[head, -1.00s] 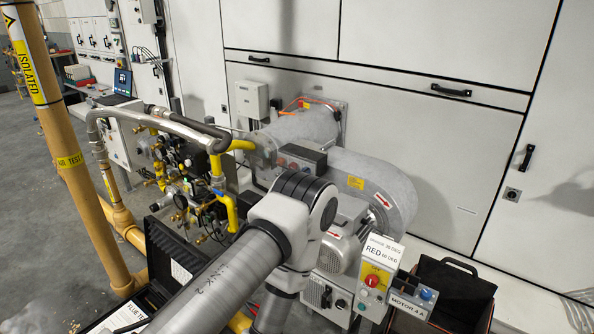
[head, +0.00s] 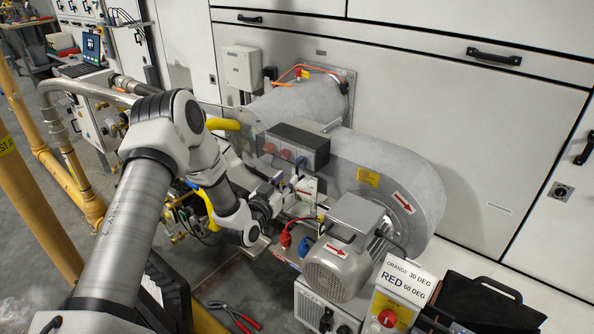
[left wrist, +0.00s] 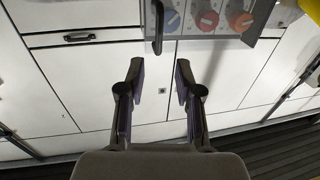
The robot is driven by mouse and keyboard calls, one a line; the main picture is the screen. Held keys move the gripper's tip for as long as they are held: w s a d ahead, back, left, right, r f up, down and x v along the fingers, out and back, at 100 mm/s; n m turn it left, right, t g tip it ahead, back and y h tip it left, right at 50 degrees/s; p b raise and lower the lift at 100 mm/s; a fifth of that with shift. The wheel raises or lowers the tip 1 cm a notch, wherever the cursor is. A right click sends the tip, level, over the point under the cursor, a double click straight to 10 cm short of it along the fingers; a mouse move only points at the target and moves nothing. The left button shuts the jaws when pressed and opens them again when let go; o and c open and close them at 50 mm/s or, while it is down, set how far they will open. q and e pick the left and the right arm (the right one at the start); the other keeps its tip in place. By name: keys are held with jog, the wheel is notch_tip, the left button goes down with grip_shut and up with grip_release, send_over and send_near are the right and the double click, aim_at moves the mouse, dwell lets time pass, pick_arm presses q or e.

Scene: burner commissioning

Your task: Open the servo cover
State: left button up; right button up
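A dark grey box (head: 300,143) with coloured round dials sits on the burner, which I take to be the servo housing. In the left wrist view a grey panel (left wrist: 225,28) carries blue, red and orange dials at the top. A black upright bar (left wrist: 158,22), which looks like a handle, shows beside it, beyond the fingertips. I cannot tell for sure which part is the cover. My left gripper (head: 284,188) is just below and in front of the dial box. In the left wrist view its fingers (left wrist: 159,72) are apart with nothing between them. My right gripper is not in view.
The grey blower casing (head: 385,185) and motor (head: 340,268) stand right of the gripper. Red and blue connectors (head: 305,243) lie close below it. Yellow pipes (head: 40,190) stand at the left. Red-handled pliers (head: 236,316) lie below. White cabinet panels are behind.

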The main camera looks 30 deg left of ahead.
aim_at(297, 169)
pick_arm(q)
jog(key=shift+w+a, duration=0.2)
jog(key=shift+w, duration=1.65)
jog(key=shift+w+a, duration=0.15)
jog(key=shift+w, duration=1.65)
grip_shut()
